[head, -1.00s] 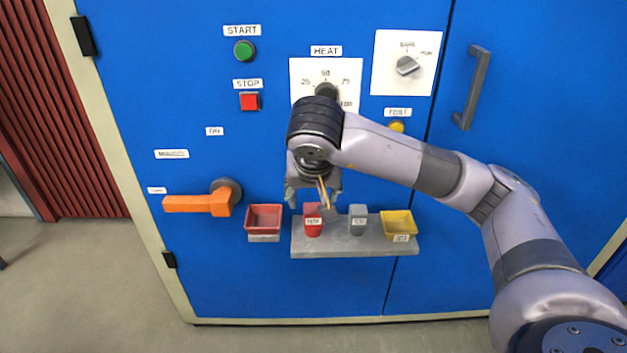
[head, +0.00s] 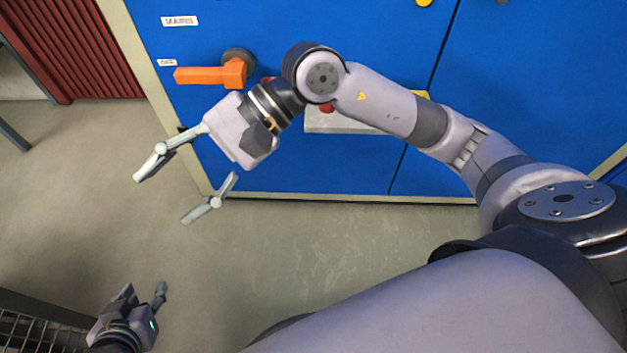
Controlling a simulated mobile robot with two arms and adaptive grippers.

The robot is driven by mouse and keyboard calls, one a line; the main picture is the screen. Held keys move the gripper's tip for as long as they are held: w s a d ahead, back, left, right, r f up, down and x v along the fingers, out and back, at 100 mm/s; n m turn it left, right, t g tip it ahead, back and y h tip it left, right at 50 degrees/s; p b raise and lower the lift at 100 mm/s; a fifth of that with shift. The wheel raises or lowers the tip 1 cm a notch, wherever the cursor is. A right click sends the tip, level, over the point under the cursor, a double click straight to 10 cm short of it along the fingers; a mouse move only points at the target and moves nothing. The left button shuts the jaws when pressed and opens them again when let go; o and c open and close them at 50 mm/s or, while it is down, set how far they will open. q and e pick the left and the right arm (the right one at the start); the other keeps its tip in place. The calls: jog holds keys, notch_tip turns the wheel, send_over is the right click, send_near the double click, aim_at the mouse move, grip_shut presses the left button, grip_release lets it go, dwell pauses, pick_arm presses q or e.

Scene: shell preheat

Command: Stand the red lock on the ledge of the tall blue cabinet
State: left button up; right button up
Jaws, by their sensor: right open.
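The tall blue cabinet (head: 290,165) stands in front of me in the head view. Its grey ledge (head: 345,122) is partly covered by my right arm. A small red part (head: 327,107), which looks like the red lock, shows just below that arm at the ledge's left part. Most of it is hidden, so I cannot tell its pose now. My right gripper (head: 162,199) is open and empty, left of and below the ledge, clear of the lock. My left gripper (head: 143,288) is low at the left, over the floor, with its fingers apart and nothing between them.
An orange handle (head: 210,75) sticks out of the cabinet left of the ledge. Slivers of the red bin (head: 267,79) and yellow bin (head: 424,94) show behind my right arm. A dark wire rack (head: 40,325) is at the lower left. The floor between is clear.

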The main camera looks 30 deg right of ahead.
notch_tip(320, 180, up, 9)
jog(key=s+a+m+y, duration=0.2)
jog(key=m+y, duration=0.5)
jog(key=w+d+r+m+t+y, duration=0.2)
jog(key=w+d+r+m+t, duration=0.35)
jog(key=m+t, duration=0.8)
jog(key=w+d+f+m+t+h, duration=0.35)
jog(key=m+h, duration=0.25)
jog(key=m, duration=0.4)
jog(key=w+d+f+m+t+h, duration=0.35)
jog(key=m+t+h, duration=0.2)
jog(key=m, duration=0.55)
jog(key=d+f+m+g+h, duration=0.4)
jog(key=d+f+m+h, duration=0.35)
jog(key=f+m, duration=0.4)
jog(key=s+f+m+g, duration=0.3)
jog(key=s+f+g, duration=0.1)
jog(key=f, duration=0.6)
jog(key=s+d+f+m+g+h, duration=0.1)
jog(key=s+f+m+g, duration=0.3)
jog(key=s+f, duration=0.3)
notch_tip(320, 180, down, 3)
jog(key=shift+s+r+g+h, duration=0.15)
jog(key=shift+s+g+h, duration=0.15)
jog(key=shift+g, duration=0.35)
jog(key=shift+d, duration=0.1)
